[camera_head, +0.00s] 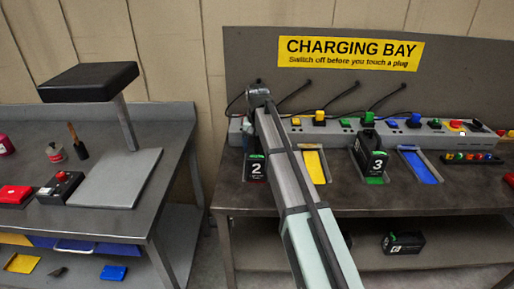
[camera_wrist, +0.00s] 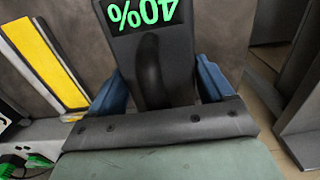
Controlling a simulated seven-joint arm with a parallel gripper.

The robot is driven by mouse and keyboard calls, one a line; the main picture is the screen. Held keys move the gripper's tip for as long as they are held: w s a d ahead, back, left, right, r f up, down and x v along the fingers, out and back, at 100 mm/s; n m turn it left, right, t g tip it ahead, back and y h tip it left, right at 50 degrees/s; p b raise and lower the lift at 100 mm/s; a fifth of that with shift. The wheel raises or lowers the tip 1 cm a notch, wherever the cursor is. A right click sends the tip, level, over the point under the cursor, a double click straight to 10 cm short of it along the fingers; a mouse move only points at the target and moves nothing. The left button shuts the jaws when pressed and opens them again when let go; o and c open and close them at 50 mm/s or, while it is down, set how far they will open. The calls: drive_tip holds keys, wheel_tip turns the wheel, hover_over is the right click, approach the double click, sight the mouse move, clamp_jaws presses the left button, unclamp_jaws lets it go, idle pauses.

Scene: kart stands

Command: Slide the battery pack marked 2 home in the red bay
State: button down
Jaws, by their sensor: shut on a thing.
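The black battery pack marked 2 (camera_head: 257,168) stands at the left end of the row of bays in the head view. The wrist view shows a black pack with a green 40% display (camera_wrist: 150,70) between the blue fingers of my gripper (camera_wrist: 160,88). My gripper is shut on its handle end. In the head view my arm hides most of the gripper. The red bay is almost wholly covered by the pack, with only a trace of red near its base, so I cannot tell how far in it sits.
The empty yellow bay (camera_head: 314,166) lies just right of pack 2. Pack 3 (camera_head: 371,160) stands at the green bay (camera_head: 375,181), and the blue bay (camera_head: 420,167) is empty. A grey socket strip (camera_head: 400,137) with plugs runs behind. Another pack (camera_head: 403,243) lies on the lower shelf.

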drive_tip(key=shift+w, duration=1.7)
drive_tip(key=shift+w, duration=0.1)
unclamp_jaws()
drive_tip(key=shift+r, duration=0.1)
